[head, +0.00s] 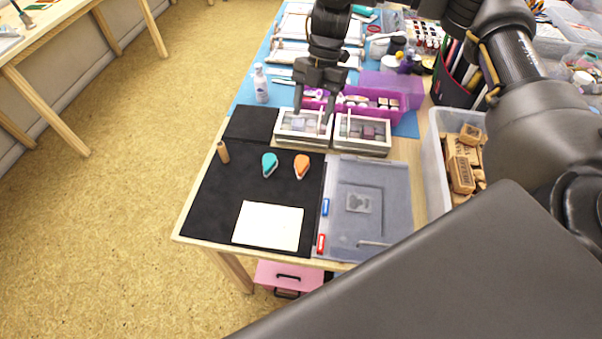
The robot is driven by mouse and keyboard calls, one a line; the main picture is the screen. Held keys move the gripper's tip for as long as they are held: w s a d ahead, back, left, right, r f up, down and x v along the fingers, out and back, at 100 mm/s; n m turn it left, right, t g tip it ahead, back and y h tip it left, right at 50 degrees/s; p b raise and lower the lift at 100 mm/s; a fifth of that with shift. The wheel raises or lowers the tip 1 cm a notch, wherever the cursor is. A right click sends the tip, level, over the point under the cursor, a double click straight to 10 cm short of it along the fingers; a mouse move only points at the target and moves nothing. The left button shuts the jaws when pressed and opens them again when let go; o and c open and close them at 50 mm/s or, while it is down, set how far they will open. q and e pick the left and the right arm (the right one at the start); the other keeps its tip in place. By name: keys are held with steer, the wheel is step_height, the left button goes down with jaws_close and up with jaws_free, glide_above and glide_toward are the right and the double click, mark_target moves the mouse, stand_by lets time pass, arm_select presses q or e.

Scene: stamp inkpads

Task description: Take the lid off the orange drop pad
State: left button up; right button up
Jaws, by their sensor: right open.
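The orange drop pad (302,166) lies on the black mat (220,200), right of a teal drop pad (269,164). Both are small and teardrop-shaped with a pale spot near the lower end. The orange pad looks covered, though its lid seam is too small to make out. My right gripper (313,112) points down, open, over the left white-framed box behind the drop pads. It is apart from the orange pad and nothing shows between its fingers. My left gripper is not in view.
A white paper (268,226) and a wooden stamp handle (223,152) are on the mat. White-framed boxes (362,133) and a purple bin (415,92) stand behind. A clear plastic case (395,200) lies right; a tub of wooden stamps (437,150) stands beyond it.

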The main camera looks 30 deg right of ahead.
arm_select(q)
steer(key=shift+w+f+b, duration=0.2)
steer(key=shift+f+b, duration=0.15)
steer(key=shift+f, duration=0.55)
arm_select(e)
steer(key=shift+w+a+f, duration=0.1)
steer(key=shift+f, duration=0.85)
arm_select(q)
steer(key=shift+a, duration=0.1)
arm_select(e)
steer(key=shift+f, duration=0.1)
glide_above(302, 160)
steer(key=w+d, duration=0.2)
steer(key=d, duration=0.1)
steer(key=f, duration=0.4)
steer(key=shift+a+f, duration=0.2)
steer(key=shift+f, duration=0.15)
steer(key=shift+s+p+x, duration=0.2)
steer(key=shift+p+x, duration=0.4)
steer(key=shift+x, duration=1.7)
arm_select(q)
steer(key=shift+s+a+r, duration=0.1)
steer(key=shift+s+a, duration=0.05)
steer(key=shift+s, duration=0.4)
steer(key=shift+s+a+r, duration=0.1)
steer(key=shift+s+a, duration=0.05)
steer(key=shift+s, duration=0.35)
arm_select(e)
steer(key=shift+a+f, duration=0.2)
steer(key=shift+f, duration=0.1)
